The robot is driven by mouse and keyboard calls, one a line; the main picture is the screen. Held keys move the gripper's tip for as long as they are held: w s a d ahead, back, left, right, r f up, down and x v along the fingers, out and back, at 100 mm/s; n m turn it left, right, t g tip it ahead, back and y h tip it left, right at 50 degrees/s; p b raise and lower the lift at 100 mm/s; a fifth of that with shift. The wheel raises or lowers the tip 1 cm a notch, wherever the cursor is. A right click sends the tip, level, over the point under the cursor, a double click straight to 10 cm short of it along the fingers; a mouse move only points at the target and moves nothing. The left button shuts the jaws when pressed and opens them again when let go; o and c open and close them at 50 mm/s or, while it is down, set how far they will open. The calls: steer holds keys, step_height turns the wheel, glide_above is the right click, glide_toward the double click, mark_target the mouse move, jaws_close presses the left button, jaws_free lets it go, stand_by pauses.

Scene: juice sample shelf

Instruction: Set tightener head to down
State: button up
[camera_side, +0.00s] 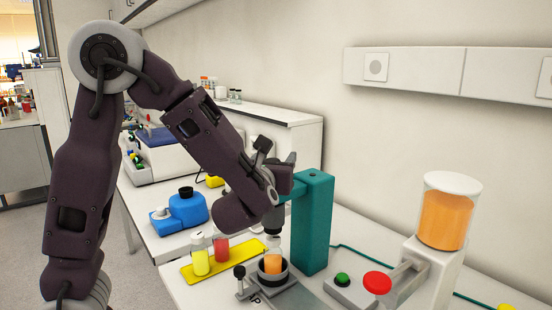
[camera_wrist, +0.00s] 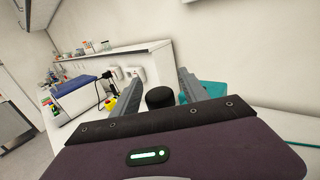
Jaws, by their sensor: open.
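The tightener is a teal column (camera_side: 314,222) with an arm reaching left behind my wrist. In the wrist view, the teal part (camera_wrist: 208,92) is just right of my right finger. A round black knob (camera_wrist: 160,97), possibly the tightener head's top, shows between my open fingers; I cannot tell whether they touch it. My gripper (camera_wrist: 157,82) shows no clear grip on anything. In the side view, my wrist hides most of the head and its height. A small bottle of orange juice (camera_side: 273,263) stands upright in a black ring holder (camera_side: 270,278) below.
A yellow rack (camera_side: 228,258) holds yellow and red sample bottles left of the holder. Green (camera_side: 342,279) and red (camera_side: 377,283) buttons and an orange juice dispenser (camera_side: 445,219) stand right. A blue device (camera_side: 182,210) sits behind left. The wall is close behind.

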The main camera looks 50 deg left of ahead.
steer(key=shift+w+a, duration=0.2)
jaws_close()
stand_by(1.3)
